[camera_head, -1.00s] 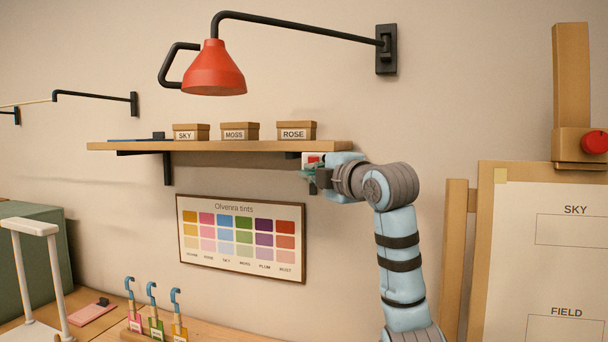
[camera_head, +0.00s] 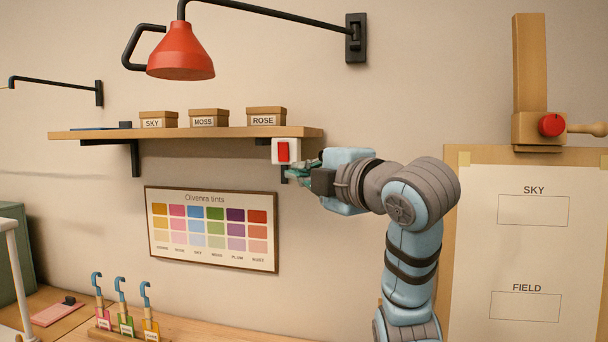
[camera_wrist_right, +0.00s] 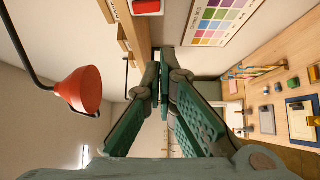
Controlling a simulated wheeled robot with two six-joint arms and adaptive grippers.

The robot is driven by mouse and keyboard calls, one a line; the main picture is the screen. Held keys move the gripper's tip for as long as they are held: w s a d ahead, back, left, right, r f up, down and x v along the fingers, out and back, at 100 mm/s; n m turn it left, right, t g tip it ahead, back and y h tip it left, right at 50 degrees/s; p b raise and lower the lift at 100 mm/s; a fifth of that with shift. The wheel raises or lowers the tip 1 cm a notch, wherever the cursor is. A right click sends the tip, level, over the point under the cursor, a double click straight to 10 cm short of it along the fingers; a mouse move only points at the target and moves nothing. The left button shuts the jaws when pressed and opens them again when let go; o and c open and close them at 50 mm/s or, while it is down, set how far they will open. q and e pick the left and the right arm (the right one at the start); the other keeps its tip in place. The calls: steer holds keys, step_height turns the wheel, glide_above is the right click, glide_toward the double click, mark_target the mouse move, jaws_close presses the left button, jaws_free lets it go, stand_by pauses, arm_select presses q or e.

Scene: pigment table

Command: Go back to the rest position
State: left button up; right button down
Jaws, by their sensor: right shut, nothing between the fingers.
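My right gripper (camera_head: 296,172) is raised in front of the wall, just right of and below the shelf's right end. It is beside a white switch box with a red rocker (camera_head: 283,151), apart from it as far as I can tell. In the right wrist view the fingers (camera_wrist_right: 165,75) are closed together with nothing between them, and the red switch (camera_wrist_right: 146,6) shows at the top edge. My left gripper is not in view.
A shelf (camera_head: 200,133) holds boxes labelled SKY, MOSS and ROSE. A red lamp (camera_head: 181,52) hangs above. A tint chart (camera_head: 212,272) is on the wall. An easel board (camera_head: 470,230) stands right of my arm. Several hooked, tagged items (camera_head: 122,300) stand on the table below.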

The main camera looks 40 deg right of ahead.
stand_by(0.4)
steer(key=w+a+f+m+g+y, duration=0.1)
steer(key=w+a+f, duration=0.15)
steer(key=f, duration=0.45)
steer(key=w+a+f+m+g+y, duration=0.1)
steer(key=w+f, duration=0.3)
steer(key=f, duration=0.2)
steer(key=s+a+f+m+g+y, duration=0.1)
steer(key=a+f+m+g, duration=0.15)
steer(key=f, duration=1.15)
steer(key=a+f+m+g, duration=0.2)
steer(key=a+f+g, duration=0.15)
steer(key=f, duration=1.05)
steer(key=s+a+f+m+g, duration=0.3)
steer(key=s+f+m, duration=0.1)
steer(key=s+f, duration=0.8)
steer(key=s+a+f+m+g, duration=0.35)
steer(key=s+f, duration=0.65)
steer(key=s, duration=0.4)
steer(key=s+d+f+m, duration=0.1)
steer(key=s+d+f, duration=0.1)
steer(key=f, duration=0.9)
steer(key=s+d+f, duration=0.1)
steer(key=s+f, duration=0.1)
steer(key=f, duration=1)
steer(key=s+f+g, duration=0.2)
steer(key=s+f, duration=0.7)
steer(key=s, duration=0.3)
steer(key=shift+d+f, duration=0.2)
steer(key=shift+f, duration=0.2)
